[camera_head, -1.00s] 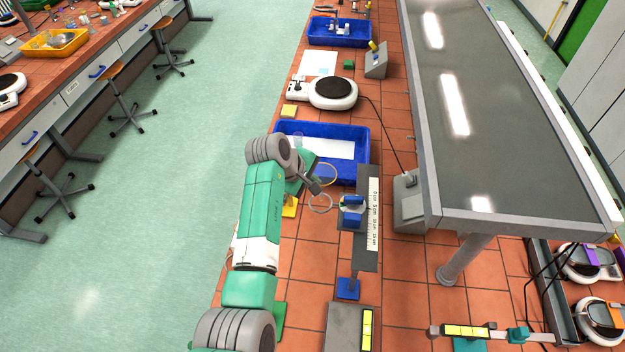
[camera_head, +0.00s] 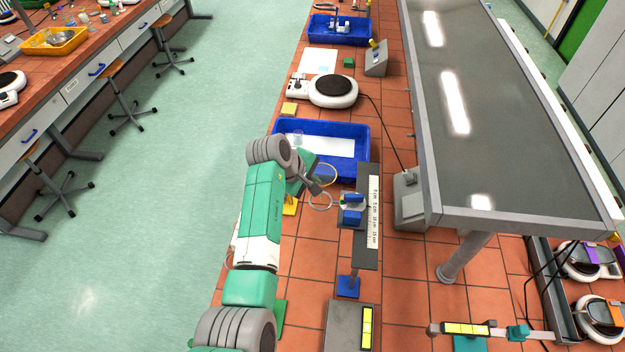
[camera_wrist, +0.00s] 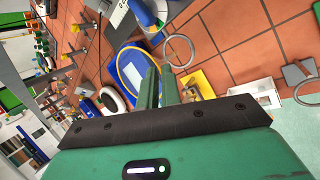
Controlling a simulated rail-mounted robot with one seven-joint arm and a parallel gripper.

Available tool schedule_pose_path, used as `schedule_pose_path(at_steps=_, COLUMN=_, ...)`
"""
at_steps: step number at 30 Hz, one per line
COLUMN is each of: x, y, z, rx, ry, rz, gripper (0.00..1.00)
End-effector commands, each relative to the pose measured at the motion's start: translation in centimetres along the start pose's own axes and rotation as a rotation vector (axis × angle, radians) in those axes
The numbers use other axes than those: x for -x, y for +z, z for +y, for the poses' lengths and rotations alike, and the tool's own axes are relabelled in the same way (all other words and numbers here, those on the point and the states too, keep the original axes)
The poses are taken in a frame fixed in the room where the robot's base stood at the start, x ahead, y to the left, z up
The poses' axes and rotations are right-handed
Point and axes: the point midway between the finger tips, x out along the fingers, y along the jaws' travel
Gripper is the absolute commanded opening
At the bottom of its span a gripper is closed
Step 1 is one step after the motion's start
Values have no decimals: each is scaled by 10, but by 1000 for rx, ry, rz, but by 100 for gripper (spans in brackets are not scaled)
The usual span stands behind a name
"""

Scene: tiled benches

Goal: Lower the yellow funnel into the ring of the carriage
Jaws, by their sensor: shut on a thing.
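The yellow-rimmed funnel (camera_head: 336,177) is at my gripper (camera_head: 314,187), beside the blue tray's near edge. In the wrist view, its yellow rim (camera_wrist: 120,76) stands just left of my shut fingers (camera_wrist: 160,76). The funnel's lower part is hidden. The carriage's thin grey ring (camera_head: 320,209) lies just below the funnel in the head view. The carriage (camera_head: 351,217), with blue parts, sits on a grey rail with a white scale.
A blue tray (camera_head: 366,158) with a white sheet and a clear vessel lies behind the gripper. A hotplate (camera_head: 333,92) stands further back. A yellow block (camera_head: 290,207) is left of the ring. A grey box (camera_head: 408,205) stands right of the rail.

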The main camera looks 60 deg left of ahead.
Motion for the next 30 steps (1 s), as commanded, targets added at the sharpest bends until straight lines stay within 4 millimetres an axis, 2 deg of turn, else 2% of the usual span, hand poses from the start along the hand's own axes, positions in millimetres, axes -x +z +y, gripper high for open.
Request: schedule_pose_path(at_steps=30, x=-54, y=-10, z=-32, rx=0, ry=-1, rz=0, gripper=0)
